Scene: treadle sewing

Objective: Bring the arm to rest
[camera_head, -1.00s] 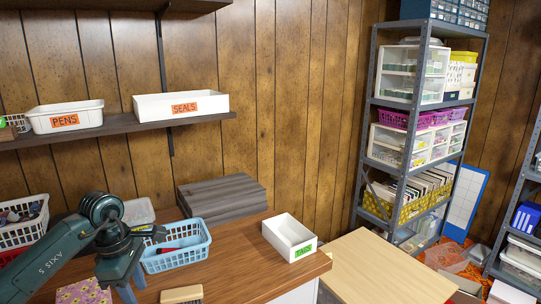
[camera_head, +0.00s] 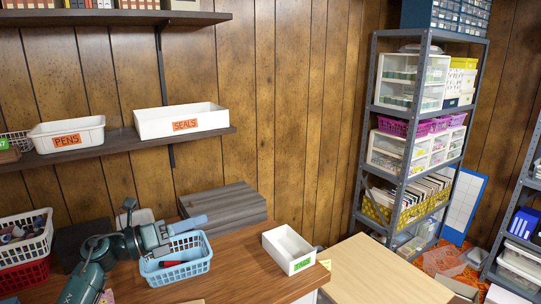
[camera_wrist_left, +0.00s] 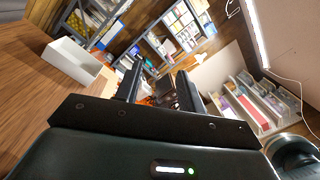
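My left gripper (camera_head: 192,228) is in the head view at the lower left, above the blue basket (camera_head: 178,262) on the wooden counter. It points to the right. In the left wrist view, the two dark fingers of my left gripper (camera_wrist_left: 160,88) stand apart with nothing held between them. The gripper hides part of the basket's back rim; whether it touches the basket I cannot tell. A red item (camera_head: 172,264) lies in the basket. My right gripper is not in view.
A white TAGS box (camera_head: 288,250) stands on the counter to the right; it also shows in the left wrist view (camera_wrist_left: 72,62). Grey stacked boards (camera_head: 222,208) lie behind. A wall shelf holds the PENS (camera_head: 66,136) and SEALS (camera_head: 182,122) boxes. White and red baskets sit at far left.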

